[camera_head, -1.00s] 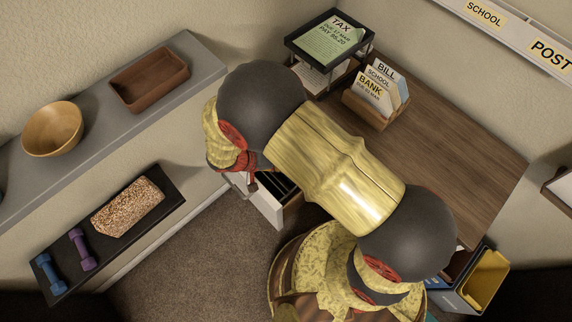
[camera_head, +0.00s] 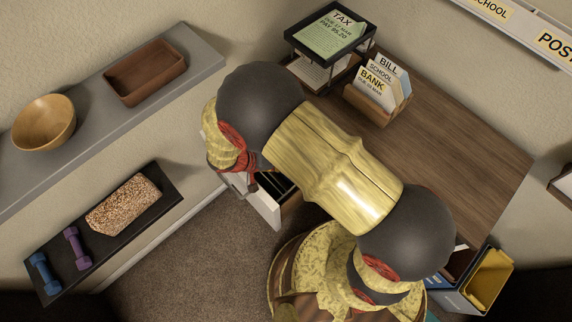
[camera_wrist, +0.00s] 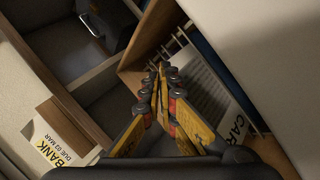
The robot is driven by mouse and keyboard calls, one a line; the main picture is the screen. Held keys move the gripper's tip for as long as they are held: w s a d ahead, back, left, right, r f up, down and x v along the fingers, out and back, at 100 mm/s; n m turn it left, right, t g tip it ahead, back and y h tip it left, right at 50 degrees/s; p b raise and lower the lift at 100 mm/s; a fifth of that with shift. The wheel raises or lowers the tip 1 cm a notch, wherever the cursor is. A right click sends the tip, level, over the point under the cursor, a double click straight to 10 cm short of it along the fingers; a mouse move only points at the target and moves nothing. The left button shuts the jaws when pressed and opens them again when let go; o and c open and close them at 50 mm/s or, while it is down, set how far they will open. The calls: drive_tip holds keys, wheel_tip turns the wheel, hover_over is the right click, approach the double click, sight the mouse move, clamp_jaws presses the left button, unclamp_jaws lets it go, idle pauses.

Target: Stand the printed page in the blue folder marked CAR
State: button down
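In the wrist view a white page printed CAR (camera_wrist: 237,126), with grey lines of text, leans just right of and beyond my gripper (camera_wrist: 164,70). The gripper's two fingers converge and their tips look together. The page's broad face shows beside the right finger, which covers part of it; I see no page between the tips. A dark blue edge (camera_wrist: 208,47), perhaps a folder, runs beside the page's upper right; no label on it can be read. In the head view my arm hides the gripper and this page.
An open white drawer (camera_head: 263,210) holds dark files below my arm. A black tray (camera_head: 292,41) carries a green TAX page (camera_head: 331,32). A wooden holder (camera_head: 368,109) has BILL, SCHOOL and BANK papers. A bin with a yellow folder (camera_head: 489,279) stands at lower right.

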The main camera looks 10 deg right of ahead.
drive_tip(key=c, duration=2.6)
unclamp_jaws()
drive_tip(key=shift+s+d+f, duration=0.1)
drive_tip(key=shift+d+f, duration=0.05)
drive_tip(key=shift+f, duration=0.35)
drive_tip(key=o, duration=0.6)
drive_tip(key=shift+s+d+f, duration=0.1)
drive_tip(key=shift+s+f, duration=0.1)
drive_tip(key=shift+o, duration=0.2)
drive_tip(key=shift+b, duration=0.3)
drive_tip(key=w+v, duration=0.1)
drive_tip(key=v, duration=1.1)
drive_tip(key=shift+r, duration=0.5)
drive_tip(key=shift+s, duration=0.15)
